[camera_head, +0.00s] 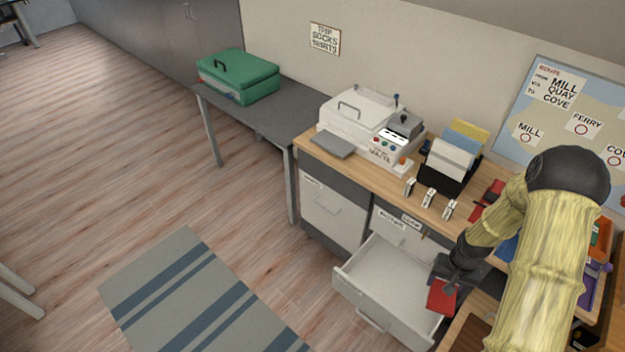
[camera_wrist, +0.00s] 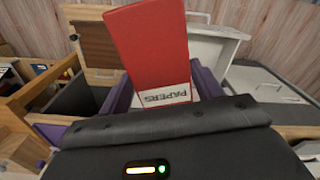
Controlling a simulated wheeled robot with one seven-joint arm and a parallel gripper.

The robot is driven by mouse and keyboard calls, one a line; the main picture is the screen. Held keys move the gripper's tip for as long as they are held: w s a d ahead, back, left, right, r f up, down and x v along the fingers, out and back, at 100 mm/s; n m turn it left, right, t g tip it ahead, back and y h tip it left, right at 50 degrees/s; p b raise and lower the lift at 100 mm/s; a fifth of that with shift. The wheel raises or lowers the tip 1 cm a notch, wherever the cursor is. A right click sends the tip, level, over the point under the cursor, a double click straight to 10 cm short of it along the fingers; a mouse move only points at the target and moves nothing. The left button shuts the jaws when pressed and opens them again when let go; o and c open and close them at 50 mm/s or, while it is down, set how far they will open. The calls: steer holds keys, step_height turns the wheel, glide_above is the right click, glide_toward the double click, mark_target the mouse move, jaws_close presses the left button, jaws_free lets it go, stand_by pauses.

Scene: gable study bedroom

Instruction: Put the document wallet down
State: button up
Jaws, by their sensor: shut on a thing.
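The document wallet is a flat red case (camera_head: 441,297) with a white label reading PAPERS, clear in the wrist view (camera_wrist: 150,45). My gripper (camera_head: 452,277) is shut on it and holds it at the near right part of the open white drawer (camera_head: 378,272). The wallet hangs down from the jaws. The head view does not show clearly how high it is above the drawer or whether it is past its side. The drawer looks empty where its inside shows.
The wooden desk top (camera_head: 352,172) above carries a white machine (camera_head: 350,118), a black file holder (camera_head: 443,180) and small tagged items. A green case (camera_head: 238,77) rests on the grey side table (camera_head: 275,113). A striped rug (camera_head: 195,295) lies on open floor at left.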

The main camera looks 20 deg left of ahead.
step_height(320, 180, up, 9)
steer(key=p, duration=0.7)
steer(key=shift+w+a, duration=0.1)
